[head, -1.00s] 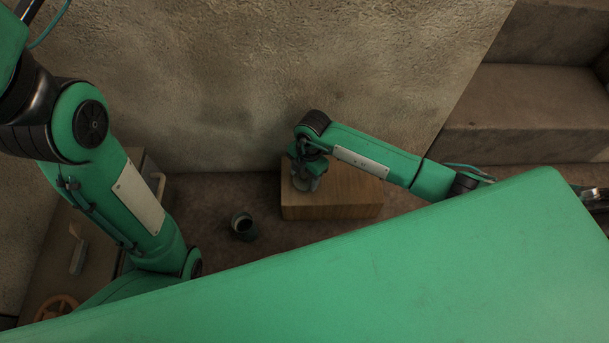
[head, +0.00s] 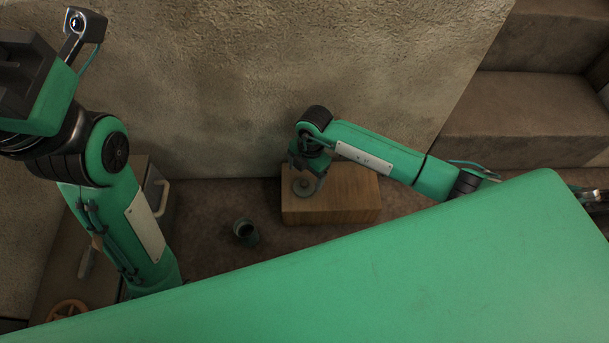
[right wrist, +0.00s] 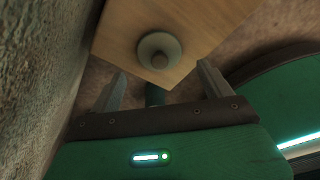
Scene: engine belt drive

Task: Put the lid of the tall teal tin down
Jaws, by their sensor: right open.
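The lid (head: 302,188) is a grey-green disc with a round knob. It lies flat on the wooden block (head: 345,200), near its left end. In the right wrist view the lid (right wrist: 160,50) sits near the block's corner, apart from my fingers. My right gripper (right wrist: 163,82) is open and empty above it; in the head view it (head: 308,172) partly covers the lid. The tall teal tin (head: 244,231) stands uncovered on the floor left of the block, its mouth dark. The dark end of my left gripper (head: 22,78) shows at the upper left; its fingers are unclear.
A rough wall (head: 240,80) rises behind the block. A cabinet with a pale handle (head: 162,197) stands at the left, partly behind my left arm, with an orange wheel (head: 67,309) below. Stone steps (head: 530,115) are at the upper right. Bare floor surrounds the tin.

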